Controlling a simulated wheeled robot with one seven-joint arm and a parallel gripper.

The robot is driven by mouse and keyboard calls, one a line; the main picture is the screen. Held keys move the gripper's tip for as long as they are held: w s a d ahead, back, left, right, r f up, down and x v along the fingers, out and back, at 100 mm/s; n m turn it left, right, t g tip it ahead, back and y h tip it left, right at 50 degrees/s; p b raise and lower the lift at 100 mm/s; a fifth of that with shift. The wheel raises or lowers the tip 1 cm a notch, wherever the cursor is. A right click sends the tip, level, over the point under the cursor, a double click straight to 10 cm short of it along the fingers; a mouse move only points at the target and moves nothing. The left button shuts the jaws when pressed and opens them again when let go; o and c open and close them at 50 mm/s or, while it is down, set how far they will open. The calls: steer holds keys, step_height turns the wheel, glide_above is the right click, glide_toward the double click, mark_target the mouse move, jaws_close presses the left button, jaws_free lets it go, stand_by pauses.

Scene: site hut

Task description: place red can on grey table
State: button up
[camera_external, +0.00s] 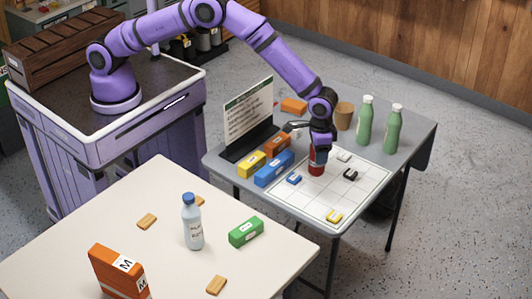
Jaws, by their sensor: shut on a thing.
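The red can (316,168) is upright at the white gridded sheet on the grey table (417,140). My gripper (318,148) reaches down from above and is shut on the can's upper part, hiding its top. Whether the can's base touches the sheet or hangs just above it, I cannot tell.
On the grey table, blue, yellow and orange boxes and a dark laptop-like stand (249,120) are left of the can. A brown cup (343,116) and two green bottles (364,124) stand behind right. Small blocks lie on the sheet (368,185). A cream table (110,215) is in front.

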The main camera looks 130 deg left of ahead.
steer(key=shift+f, duration=5.35)
steer(key=o, duration=1.1)
steer(key=shift+f, duration=0.1)
step_height(320, 180, up, 12)
steer(key=shift+r, duration=0.15)
